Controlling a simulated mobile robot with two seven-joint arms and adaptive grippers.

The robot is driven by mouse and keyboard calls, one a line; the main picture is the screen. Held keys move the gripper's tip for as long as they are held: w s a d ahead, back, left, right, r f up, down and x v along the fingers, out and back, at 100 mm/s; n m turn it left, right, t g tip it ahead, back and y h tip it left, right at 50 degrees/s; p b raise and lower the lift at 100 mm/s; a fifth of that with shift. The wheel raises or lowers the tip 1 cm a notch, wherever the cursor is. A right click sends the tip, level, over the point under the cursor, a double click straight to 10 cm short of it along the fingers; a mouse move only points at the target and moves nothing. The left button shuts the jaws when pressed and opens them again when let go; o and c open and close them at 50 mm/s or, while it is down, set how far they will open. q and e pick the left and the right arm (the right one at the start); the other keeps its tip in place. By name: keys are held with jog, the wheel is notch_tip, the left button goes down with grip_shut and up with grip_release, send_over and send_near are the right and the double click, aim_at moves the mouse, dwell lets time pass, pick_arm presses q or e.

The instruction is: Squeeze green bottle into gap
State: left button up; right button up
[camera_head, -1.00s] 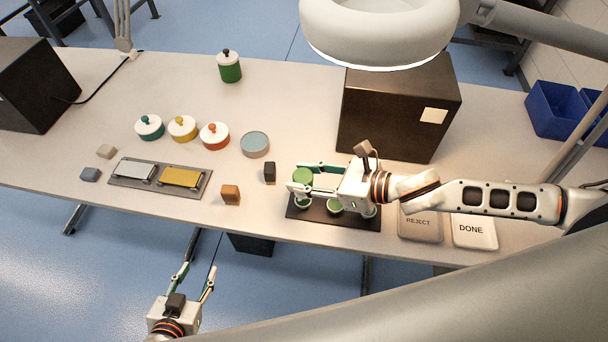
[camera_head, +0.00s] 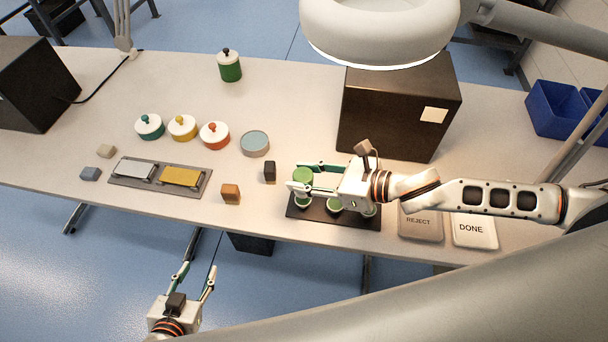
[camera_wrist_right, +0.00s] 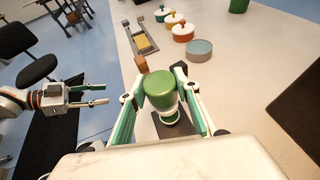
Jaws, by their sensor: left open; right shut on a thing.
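A green bottle (camera_head: 303,174) is held between the fingers of my right gripper (camera_head: 297,177), above the left end of a dark tray (camera_head: 318,217). In the right wrist view the green bottle (camera_wrist_right: 159,86) shows its rounded green top between the two fingers. Several white-and-green pieces, one of them here (camera_head: 334,206), stand on the tray, partly hidden by my right gripper. I cannot tell whether the bottle touches them, and no gap is clearly visible. My left gripper (camera_head: 197,270) is open and empty, in front of the table's edge.
A black block (camera_head: 270,172) and an orange block (camera_head: 231,194) stand left of the tray. A dark box (camera_head: 396,112) stands behind it. REJECT (camera_head: 419,224) and DONE (camera_head: 472,231) pads lie to its right. A green canister (camera_head: 229,67) stands at the back, with free table around it.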

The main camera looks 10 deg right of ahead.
jog(key=shift+r, duration=0.1)
notch_tip(320, 180, up, 3)
jog(key=p, duration=0.3)
jog(key=shift+r, duration=1.45)
